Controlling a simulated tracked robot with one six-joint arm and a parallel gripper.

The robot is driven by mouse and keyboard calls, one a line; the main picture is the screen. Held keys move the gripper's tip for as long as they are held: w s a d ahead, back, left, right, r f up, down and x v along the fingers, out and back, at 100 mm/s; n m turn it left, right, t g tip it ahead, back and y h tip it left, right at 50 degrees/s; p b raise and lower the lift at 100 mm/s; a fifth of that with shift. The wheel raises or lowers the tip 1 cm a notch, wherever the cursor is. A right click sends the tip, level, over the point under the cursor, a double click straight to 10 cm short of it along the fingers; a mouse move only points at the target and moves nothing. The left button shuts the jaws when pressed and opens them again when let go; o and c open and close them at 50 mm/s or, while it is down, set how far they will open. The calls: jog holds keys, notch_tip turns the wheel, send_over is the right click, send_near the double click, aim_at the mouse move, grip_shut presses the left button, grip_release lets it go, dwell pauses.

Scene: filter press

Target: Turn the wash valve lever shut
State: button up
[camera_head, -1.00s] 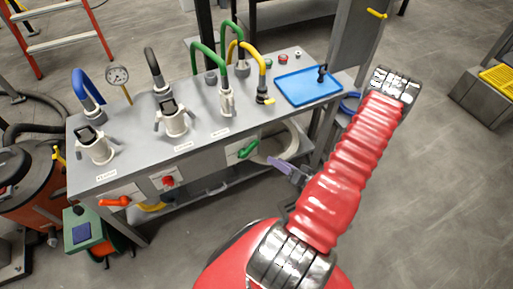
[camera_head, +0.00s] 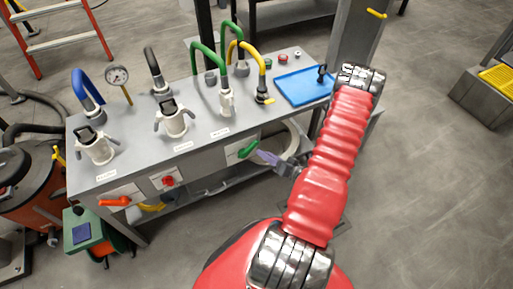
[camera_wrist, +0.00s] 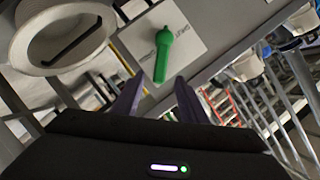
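A green lever (camera_head: 249,149) sits on a pale plate on the front panel of the grey bench. In the wrist view the green lever (camera_wrist: 163,55) hangs from its pivot, its lower end pointing toward me. The plate's lettering is too small to read surely. My gripper (camera_head: 262,157) is just right of the lever in the head view. In the wrist view my gripper (camera_wrist: 160,80) shows two purple fingers spread apart and empty. The lever's lower end appears between the fingertips, but I see no contact.
An orange lever (camera_head: 115,201) and a red knob (camera_head: 168,181) sit further left on the panel. A round white flanged opening (camera_wrist: 62,38) lies left of the plate in the wrist view. Hoses and a blue tray (camera_head: 302,87) stand on the bench top.

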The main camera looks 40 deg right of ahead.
aim_at(254, 147)
jog(key=shift+x, duration=3.7)
grip_shut()
